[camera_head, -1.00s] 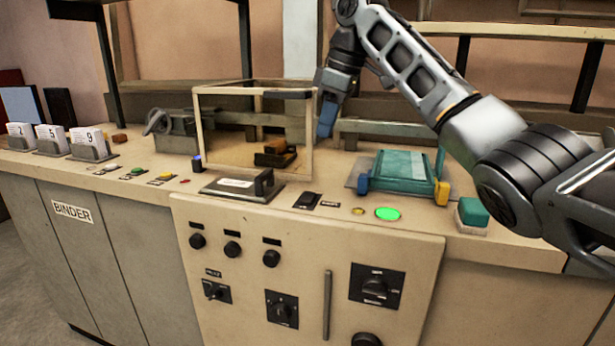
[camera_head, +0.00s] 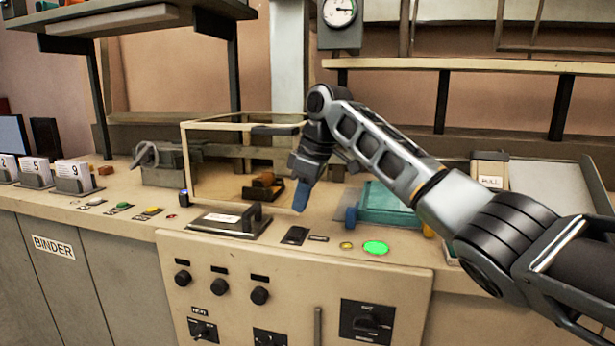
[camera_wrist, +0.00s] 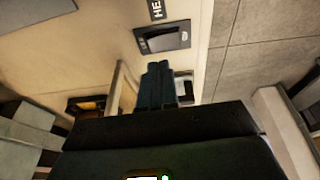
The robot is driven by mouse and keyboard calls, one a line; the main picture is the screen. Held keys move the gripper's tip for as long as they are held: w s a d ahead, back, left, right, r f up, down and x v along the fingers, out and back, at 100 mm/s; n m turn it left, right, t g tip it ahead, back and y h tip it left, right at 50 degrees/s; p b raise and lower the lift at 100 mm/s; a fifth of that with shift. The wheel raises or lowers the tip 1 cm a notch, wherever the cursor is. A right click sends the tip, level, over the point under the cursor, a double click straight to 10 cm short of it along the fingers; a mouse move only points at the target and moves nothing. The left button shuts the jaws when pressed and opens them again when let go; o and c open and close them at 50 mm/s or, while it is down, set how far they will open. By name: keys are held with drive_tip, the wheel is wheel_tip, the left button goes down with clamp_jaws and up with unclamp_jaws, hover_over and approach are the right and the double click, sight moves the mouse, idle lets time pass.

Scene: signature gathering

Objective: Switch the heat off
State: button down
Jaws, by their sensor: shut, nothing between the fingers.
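A black rocker switch (camera_head: 295,236) sits on the front of the cream countertop, with a small dark label plate (camera_head: 318,239) to its right. In the wrist view the switch (camera_wrist: 163,39) lies just ahead of my fingers, beside a label (camera_wrist: 157,8) cut off after "HE". My gripper (camera_head: 301,200) points down above and behind the switch in the head view, its blue fingers together and empty. In the wrist view my gripper's fingers (camera_wrist: 158,68) are shut; contact with the switch cannot be made out. The rocker's tilt is too small to tell.
A glass guard with a cream frame (camera_head: 184,165) stands left of my gripper. A black plate with a handle (camera_head: 228,224) lies in front of it. A lit green button (camera_head: 376,247) is right of the switch; a teal press (camera_head: 385,205) is partly hidden by my arm.

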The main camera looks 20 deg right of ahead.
sight(299, 228)
drive_tip(key=shift+w+d+f, duration=0.1)
drive_tip(key=shift+f, duration=1)
drive_tip(key=shift+w+f, duration=0.1)
drive_tip(key=shift+f, duration=0.95)
drive_tip(key=shift+f+p, duration=0.1)
drive_tip(key=shift+p, duration=0.45)
drive_tip(key=shift+w+f, duration=0.1)
drive_tip(key=shift+f, duration=0.1)
drive_tip(key=shift+s+a+r+p, duration=0.2)
drive_tip(key=shift+s+a+p, duration=0.25)
drive_tip(key=shift+s+p, duration=0.25)
drive_tip(key=shift+r, duration=0.1)
